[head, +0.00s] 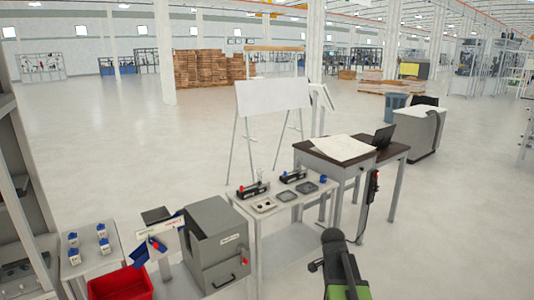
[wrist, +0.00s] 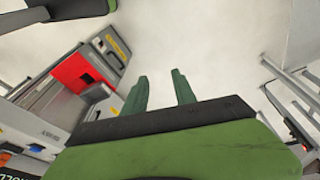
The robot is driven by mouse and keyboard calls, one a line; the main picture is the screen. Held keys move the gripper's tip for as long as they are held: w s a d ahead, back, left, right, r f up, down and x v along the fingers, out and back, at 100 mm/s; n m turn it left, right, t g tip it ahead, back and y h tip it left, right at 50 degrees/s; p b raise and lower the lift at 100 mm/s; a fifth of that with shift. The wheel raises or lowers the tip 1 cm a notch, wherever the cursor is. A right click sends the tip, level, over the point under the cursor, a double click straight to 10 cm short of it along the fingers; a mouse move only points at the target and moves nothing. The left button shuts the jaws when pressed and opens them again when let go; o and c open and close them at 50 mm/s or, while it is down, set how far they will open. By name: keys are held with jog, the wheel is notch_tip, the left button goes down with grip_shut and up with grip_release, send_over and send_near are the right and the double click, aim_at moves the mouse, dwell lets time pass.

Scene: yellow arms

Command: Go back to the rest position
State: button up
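My gripper (wrist: 160,86) shows in the wrist view as two green fingers standing apart. It is open, and nothing is between the fingers. Behind them is pale floor. In the head view, a black and green part of my arm rises at the bottom, right of centre, in front of the small white table (head: 285,215). The fingers cannot be made out in the head view.
A grey machine box (head: 218,240) stands left of the table, with a red bin (head: 120,284) nearby. A dark-topped desk (head: 375,155) stands behind at right. The wrist view shows a red-panelled cabinet (wrist: 85,72). Open floor (head: 440,225) lies at right.

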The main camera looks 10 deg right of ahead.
jog(key=s+a+f+n+y+b, duration=0.1)
jog(key=s+a+f+n, duration=0.1)
jog(key=a+n, duration=0.6)
jog(key=s+a+f+n+y+b, duration=0.1)
jog(key=s+a+f+n+b, duration=0.1)
jog(key=a+n, duration=0.6)
jog(key=a+f, duration=0.1)
jog(key=a, duration=0.5)
jog(key=shift+s+y, duration=0.25)
jog(key=shift+y, duration=0.15)
jog(key=shift+a+f, duration=0.1)
jog(key=shift+f, duration=0.05)
